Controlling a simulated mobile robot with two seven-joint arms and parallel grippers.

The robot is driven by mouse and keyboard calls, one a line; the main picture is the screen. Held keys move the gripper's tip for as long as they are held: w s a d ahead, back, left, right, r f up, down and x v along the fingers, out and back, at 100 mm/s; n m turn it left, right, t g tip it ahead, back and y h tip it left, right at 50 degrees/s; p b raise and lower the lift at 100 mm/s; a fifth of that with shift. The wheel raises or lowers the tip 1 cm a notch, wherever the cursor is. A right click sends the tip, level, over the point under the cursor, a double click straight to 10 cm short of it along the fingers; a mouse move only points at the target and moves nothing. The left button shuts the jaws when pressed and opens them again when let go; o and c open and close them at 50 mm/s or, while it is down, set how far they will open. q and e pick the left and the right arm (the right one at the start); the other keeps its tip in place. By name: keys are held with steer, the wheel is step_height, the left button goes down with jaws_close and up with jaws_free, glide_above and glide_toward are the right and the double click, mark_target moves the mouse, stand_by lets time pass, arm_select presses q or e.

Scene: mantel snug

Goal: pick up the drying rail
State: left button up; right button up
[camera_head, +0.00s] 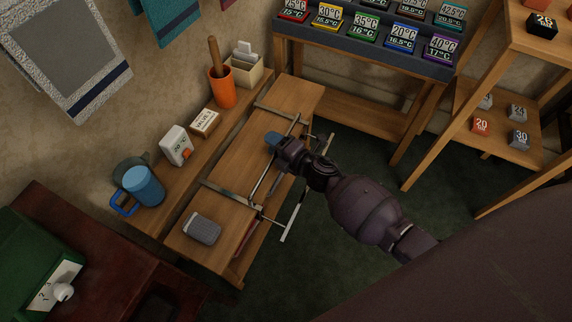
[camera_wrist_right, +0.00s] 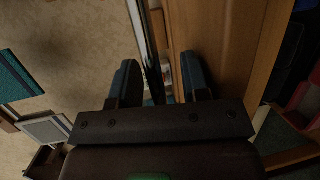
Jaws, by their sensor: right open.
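The drying rail (camera_head: 264,178) is a thin metal rod that runs along the narrow wooden bench, between metal cross brackets. My right gripper (camera_head: 274,140) reaches in from the right over the bench and is at the rail's far half. In the right wrist view my right gripper (camera_wrist_right: 159,64) is open, with its two dark fingers apart. A dark rod, apparently the rail (camera_wrist_right: 154,52), shows in the gap between them, and I see no finger closed on it. The gripper hides part of the rail in the head view. My left gripper is not in view.
A grey ribbed block (camera_head: 201,229) lies on the bench's near end. A blue mug (camera_head: 143,186), a white thermometer box (camera_head: 177,146) and an orange pot (camera_head: 222,88) stand on the ledge behind. A second metal bar (camera_head: 293,217) juts off the bench's right side.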

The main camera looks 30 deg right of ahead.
steer(key=shift+c, duration=0.3)
jaws_close()
